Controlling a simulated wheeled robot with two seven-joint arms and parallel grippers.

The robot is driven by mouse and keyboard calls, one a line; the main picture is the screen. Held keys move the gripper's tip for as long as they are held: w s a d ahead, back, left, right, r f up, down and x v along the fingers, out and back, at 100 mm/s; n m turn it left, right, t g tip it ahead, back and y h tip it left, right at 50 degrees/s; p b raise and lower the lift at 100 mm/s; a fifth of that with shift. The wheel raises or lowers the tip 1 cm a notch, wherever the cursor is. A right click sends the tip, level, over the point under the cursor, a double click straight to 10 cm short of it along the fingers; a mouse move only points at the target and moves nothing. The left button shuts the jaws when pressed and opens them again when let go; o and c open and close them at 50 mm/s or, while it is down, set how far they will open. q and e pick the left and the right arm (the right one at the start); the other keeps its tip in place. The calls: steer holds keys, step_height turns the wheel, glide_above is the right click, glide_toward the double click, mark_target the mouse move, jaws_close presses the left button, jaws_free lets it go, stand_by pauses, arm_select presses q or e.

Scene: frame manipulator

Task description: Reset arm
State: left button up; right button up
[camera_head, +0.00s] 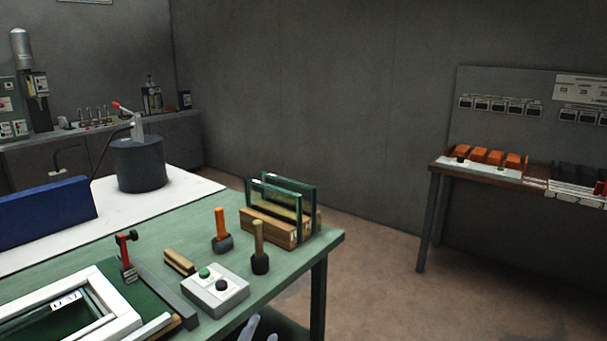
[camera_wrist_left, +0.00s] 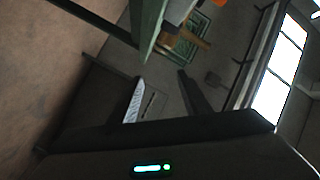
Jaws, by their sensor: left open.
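My left gripper (camera_head: 260,333) shows only as two pale fingertips at the bottom edge of the head view, beside the green table's (camera_head: 330,238) front edge and below its top. The tips are apart, with nothing seen between them. In the left wrist view its fingers (camera_wrist_left: 162,95) stand apart and empty, above a dark body with a green light. My right gripper is in neither view.
A side bench (camera_head: 435,176) stands at right. The floor between is clear.

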arm_select(q)
steer(key=s+a+f+n+g+y, duration=0.2)
steer(key=s+a+f+n+g, duration=0.15)
steer(key=s+f, duration=0.35)
steer(key=s+a+f+n+g+y, duration=0.1)
steer(key=s+a+f+n+g, duration=0.2)
steer(key=s+a+f, duration=0.4)
steer(key=s+a+f+n+g, duration=0.15)
steer(key=s+g, duration=0.25)
steer(key=s, duration=0.8)
steer(key=s+a+f+n+g, duration=0.1)
steer(key=s+f+n+g, duration=0.15)
steer(key=s, duration=1.05)
steer(key=s+d+f+x, duration=0.1)
steer(key=s+x, duration=0.1)
steer(key=x, duration=0.9)
steer(key=s+d+f+x, duration=0.1)
steer(key=s+d+x, duration=0.1)
steer(key=x, duration=1)
steer(key=s+f, duration=0.4)
steer(key=f, duration=0.4)
steer(key=s+f+t+h, duration=0.1)
steer(key=s+f, duration=0.3)
steer(key=f, duration=0.5)
steer(key=shift+s+f+m, duration=0.2)
steer(key=shift+s+m, duration=0.15)
steer(key=shift+c, duration=0.3)
